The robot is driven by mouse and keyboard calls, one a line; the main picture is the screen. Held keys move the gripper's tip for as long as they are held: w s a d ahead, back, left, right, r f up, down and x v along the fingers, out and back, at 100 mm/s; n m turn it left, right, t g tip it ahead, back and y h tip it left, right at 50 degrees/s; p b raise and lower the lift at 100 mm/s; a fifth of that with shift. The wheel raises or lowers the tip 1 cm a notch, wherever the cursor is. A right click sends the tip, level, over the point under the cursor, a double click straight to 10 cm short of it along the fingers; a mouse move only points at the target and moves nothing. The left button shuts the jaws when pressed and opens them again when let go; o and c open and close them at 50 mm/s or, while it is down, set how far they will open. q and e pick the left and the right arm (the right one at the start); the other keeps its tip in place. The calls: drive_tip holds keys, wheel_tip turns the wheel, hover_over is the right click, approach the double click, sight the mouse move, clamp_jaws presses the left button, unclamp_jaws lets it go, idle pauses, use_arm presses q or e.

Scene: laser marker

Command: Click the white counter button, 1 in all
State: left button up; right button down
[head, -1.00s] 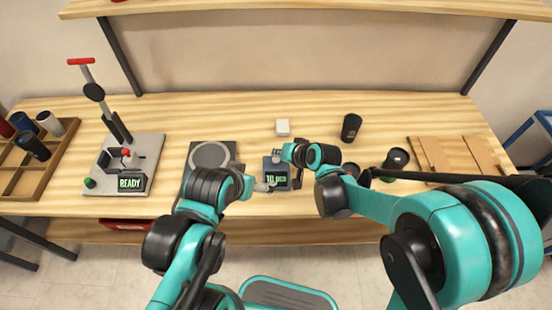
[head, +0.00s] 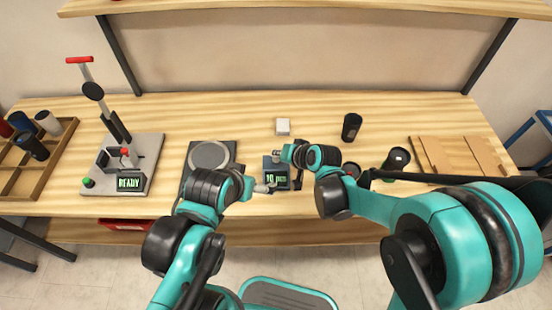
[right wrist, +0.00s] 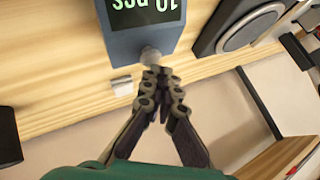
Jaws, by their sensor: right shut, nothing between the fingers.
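The counter (head: 268,165) is a small blue-grey box with a green display that reads 10 pcs. It also shows upside down in the right wrist view (right wrist: 126,45). In the head view my right gripper (head: 279,154) is at the counter's back edge, and the button is hard to make out. My left gripper (head: 264,188) is by the counter's front left; its jaw state is unclear.
A dark plate with a grey disc (head: 209,155) lies left of the counter. A small white block (head: 283,127) is behind it. A black cup (head: 351,127) and a dark round container (head: 396,159) stand to the right. A lever press (head: 150,150) with a READY display is at left.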

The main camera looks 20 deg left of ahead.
drive_tip(key=shift+f+b, duration=0.5)
idle(0.5)
drive_tip(key=shift+r, duration=0.1)
drive_tip(key=shift+r+p, duration=0.7)
drive_tip(key=shift+r, duration=0.15)
wheel_tip(320, 180, up, 5)
drive_tip(key=p, duration=0.4)
idle(0.3)
idle(0.5)
